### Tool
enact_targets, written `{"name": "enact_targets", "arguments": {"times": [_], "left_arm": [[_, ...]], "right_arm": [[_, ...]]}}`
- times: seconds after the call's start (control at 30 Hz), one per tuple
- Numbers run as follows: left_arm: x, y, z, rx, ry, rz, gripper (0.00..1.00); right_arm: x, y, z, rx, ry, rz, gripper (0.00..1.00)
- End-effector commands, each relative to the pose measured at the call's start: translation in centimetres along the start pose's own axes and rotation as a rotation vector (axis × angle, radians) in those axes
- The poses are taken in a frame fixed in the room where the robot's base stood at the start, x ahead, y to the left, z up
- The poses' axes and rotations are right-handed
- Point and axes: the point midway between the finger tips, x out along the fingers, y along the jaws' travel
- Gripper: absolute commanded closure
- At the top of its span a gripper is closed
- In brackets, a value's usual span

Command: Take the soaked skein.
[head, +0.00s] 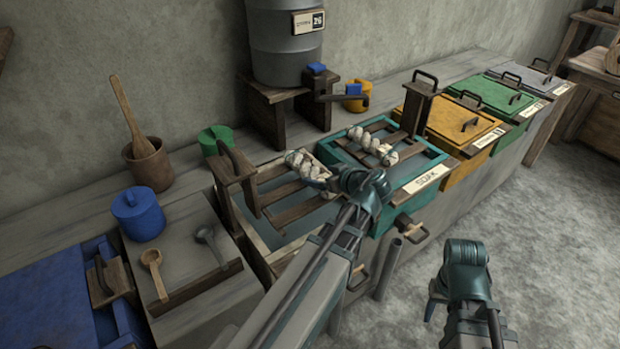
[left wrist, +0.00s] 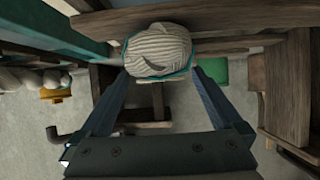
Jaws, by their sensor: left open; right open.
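Two pale, twisted skeins show in the head view. One skein (head: 303,161) lies on the wooden slats of the open left vat (head: 262,246); the other skein (head: 372,147) lies on the slats over the teal vat labelled SOAK (head: 421,184). My left gripper (head: 322,182) is open at the near end of the left skein. In the left wrist view that skein (left wrist: 158,47) sits at the fingertips, between the two spread fingers (left wrist: 158,85); whether they touch it I cannot tell. My right gripper (head: 433,300) is open and empty above the floor.
Orange (head: 455,120) and green (head: 490,93) lidded vats stand to the right. An upright wooden handle (head: 235,168) rises at the left vat's left end. A grey barrel (head: 285,45) stands on a stool behind. The floor at right is clear.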

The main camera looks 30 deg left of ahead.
Motion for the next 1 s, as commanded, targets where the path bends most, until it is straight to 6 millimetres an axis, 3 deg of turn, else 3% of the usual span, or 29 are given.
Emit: {"name": "enact_targets", "arguments": {"times": [0.37,0.73,0.97,1.0], "left_arm": [[1.2,0.0,-0.1,0.000,-0.001,0.000,0.00],[5.8,-0.3,-0.5,0.000,-0.001,-0.001,0.00],[5.9,-0.3,-0.7,0.001,-0.001,0.001,0.00],[5.9,-0.3,-0.7,0.001,-0.001,0.001,0.05]], "right_arm": [[0.5,0.0,0.0,0.000,0.000,0.000,0.50],[2.4,-0.2,-0.1,0.000,0.000,0.000,0.50],[2.2,-0.2,-0.1,0.000,0.000,0.000,0.50],[2.2,-0.2,-0.1,0.000,0.000,0.000,0.50]]}}
